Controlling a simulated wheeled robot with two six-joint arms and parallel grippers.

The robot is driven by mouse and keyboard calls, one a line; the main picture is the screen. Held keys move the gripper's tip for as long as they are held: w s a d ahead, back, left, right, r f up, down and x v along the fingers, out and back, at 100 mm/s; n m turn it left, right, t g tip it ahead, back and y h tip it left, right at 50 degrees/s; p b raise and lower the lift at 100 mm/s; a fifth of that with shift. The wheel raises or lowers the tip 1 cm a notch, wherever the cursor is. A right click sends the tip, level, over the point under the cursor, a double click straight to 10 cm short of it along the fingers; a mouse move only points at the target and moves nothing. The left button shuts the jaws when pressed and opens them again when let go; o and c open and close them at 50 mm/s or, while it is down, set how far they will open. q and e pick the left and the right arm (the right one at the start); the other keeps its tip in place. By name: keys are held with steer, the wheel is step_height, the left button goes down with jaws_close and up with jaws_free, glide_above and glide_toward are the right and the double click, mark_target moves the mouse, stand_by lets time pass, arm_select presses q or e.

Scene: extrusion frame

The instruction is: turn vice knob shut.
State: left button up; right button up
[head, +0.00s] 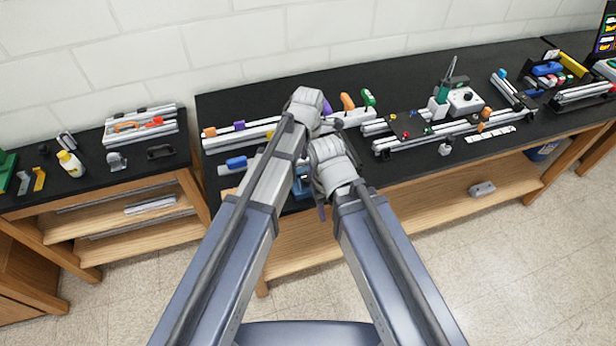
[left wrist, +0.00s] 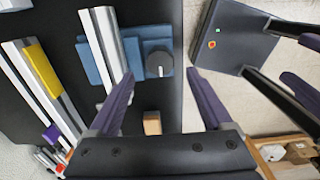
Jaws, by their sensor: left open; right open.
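The blue vice (left wrist: 93,62) lies near the bench's front edge in the left wrist view, with a silver bar across it. Its round dark grey knob (left wrist: 158,65) has a pale mark and faces the edge. My left gripper (left wrist: 160,76) is open, its two purple fingers on either side of the knob's line. Whether they touch it cannot be told. In the head view my arms cover most of the vice; a bit of blue (head: 303,187) shows between them. My right gripper (head: 318,195) is by the front edge, open, its fingers mostly hidden.
A tan block (left wrist: 152,122) is near the left gripper. Silver rails with a yellow part (left wrist: 42,72) lie behind the vice. Rails and a white device (head: 465,102) fill the bench to the right. A side bench (head: 90,190) stands left. Floor in front is clear.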

mark_target(308, 179)
arm_select(q)
step_height(308, 179, down, 6)
steer(key=b, duration=0.4)
steer(key=shift+r+b, duration=0.2)
steer(key=shift+b, duration=0.2)
jaws_close()
